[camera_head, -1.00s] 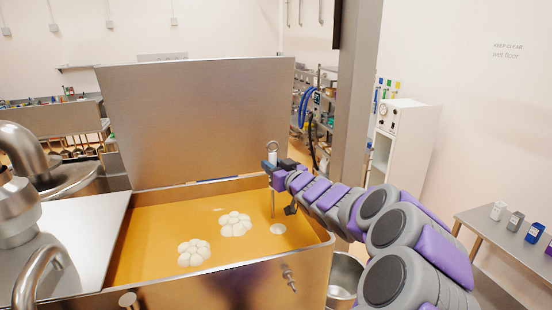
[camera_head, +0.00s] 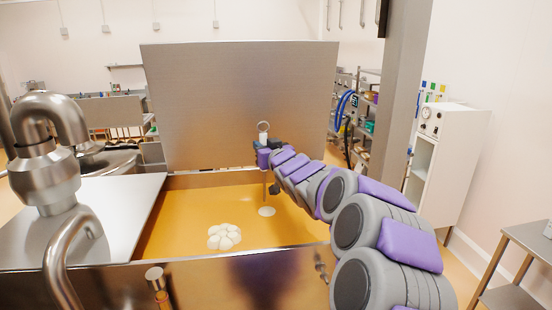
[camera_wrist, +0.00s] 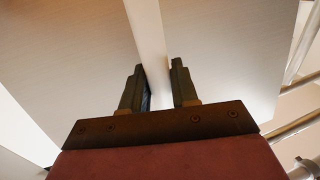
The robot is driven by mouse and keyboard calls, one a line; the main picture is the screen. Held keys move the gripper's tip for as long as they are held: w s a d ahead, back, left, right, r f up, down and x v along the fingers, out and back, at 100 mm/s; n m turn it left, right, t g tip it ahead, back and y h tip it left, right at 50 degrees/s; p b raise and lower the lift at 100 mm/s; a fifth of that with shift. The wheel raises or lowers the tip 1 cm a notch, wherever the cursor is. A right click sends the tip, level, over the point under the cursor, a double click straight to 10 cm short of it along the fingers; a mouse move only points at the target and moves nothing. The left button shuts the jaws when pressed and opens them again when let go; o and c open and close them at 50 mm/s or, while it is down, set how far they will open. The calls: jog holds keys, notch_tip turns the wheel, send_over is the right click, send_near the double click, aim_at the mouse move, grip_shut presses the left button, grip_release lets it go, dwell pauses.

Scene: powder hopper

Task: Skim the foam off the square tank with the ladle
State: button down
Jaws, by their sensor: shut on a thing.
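The square tank (camera_head: 186,263) is a steel vat full of orange-yellow liquid (camera_head: 170,220), with its lid (camera_head: 235,100) raised behind. One lobed white foam clump (camera_head: 224,236) floats left of the ladle. My gripper (camera_head: 264,147) is shut on the ladle's handle (camera_head: 264,128), which has a ring on top. The ladle hangs upright over the tank, its shaft (camera_head: 265,188) reaching down to a pale round patch (camera_head: 267,211) at the liquid. I cannot tell if that patch is the bowl or foam in it. In the wrist view the fingers (camera_wrist: 160,80) flank a pale strip.
A steel bent pipe (camera_head: 50,150) and a curved handle (camera_head: 65,250) stand at the left by a flat steel top (camera_head: 110,205). A pillar (camera_head: 400,90) and white cabinet (camera_head: 445,160) are at the right. A steel table (camera_head: 525,240) is at far right.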

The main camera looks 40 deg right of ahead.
jog(key=s+a+r+b, duration=0.1)
jog(key=a+b, duration=1.1)
jog(key=a, duration=0.5)
notch_tip(320, 180, up, 12)
jog(key=p, duration=0.7)
jog(key=shift+p, duration=0.35)
jog(key=shift+s+d+f, duration=0.1)
